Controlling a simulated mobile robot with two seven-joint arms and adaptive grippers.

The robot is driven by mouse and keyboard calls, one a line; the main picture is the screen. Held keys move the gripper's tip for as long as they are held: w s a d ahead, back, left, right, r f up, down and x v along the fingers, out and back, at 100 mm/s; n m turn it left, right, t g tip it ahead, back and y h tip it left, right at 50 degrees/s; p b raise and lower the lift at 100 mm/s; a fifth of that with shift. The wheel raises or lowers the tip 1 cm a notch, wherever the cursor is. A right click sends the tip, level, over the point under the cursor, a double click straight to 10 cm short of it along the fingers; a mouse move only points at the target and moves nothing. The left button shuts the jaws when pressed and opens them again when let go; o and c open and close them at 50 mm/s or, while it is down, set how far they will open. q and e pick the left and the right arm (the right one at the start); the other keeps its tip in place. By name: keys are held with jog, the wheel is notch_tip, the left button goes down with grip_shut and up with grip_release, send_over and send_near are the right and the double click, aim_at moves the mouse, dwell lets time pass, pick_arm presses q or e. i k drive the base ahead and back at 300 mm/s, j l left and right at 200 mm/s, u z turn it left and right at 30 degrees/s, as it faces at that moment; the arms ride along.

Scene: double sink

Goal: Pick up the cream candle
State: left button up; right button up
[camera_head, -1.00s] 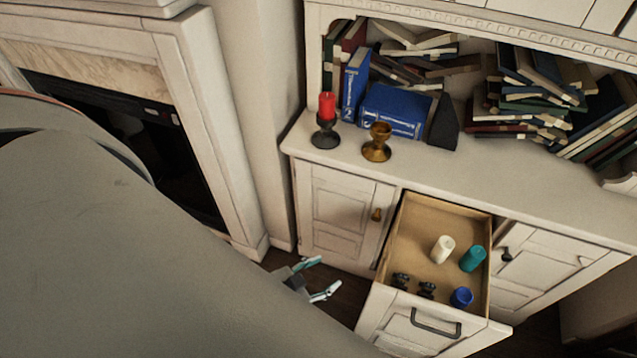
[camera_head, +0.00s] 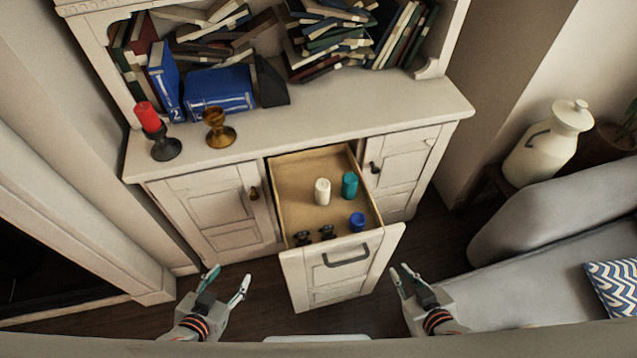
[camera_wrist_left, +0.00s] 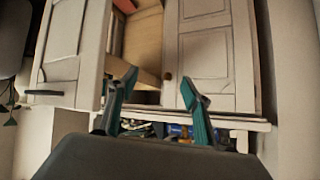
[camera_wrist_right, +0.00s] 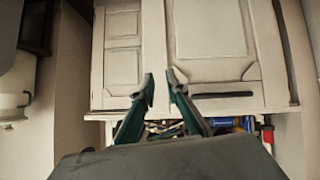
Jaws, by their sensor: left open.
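The cream candle (camera_head: 322,191) stands upright in the open drawer (camera_head: 297,180) of the white cabinet, touched by neither gripper. A teal candle (camera_head: 349,185) is right of it and a blue candle (camera_head: 357,222) is nearer the drawer front. My left gripper (camera_head: 228,278) is open and empty, in front of the cabinet, left of and short of the drawer. My right gripper (camera_head: 400,273) is empty at the right of the drawer front, its fingertips apart. In both wrist views the fingers have nothing between them; the candle is not recognisable there.
Two small dark objects (camera_head: 328,232) lie at the drawer's front. The drawer front with its handle (camera_head: 346,257) sticks out between my grippers. A red candle (camera_head: 148,116) in a holder and an amber goblet (camera_head: 217,129) stand on the cabinet top. A grey sofa (camera_head: 560,240) is at the right.

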aim_at(321, 186)
jog(key=k+z, duration=0.15)
jog(key=k, duration=0.5)
jog(key=z, duration=1.45)
jog(key=k+j+z, duration=0.1)
jog(key=j+z, duration=0.25)
jog(key=k+j+z, duration=0.15)
jog(key=z, duration=0.2)
jog(key=k+j, duration=0.35)
jog(key=j, duration=0.15)
jog(key=k+j, duration=0.75)
jog(key=j, duration=0.25)
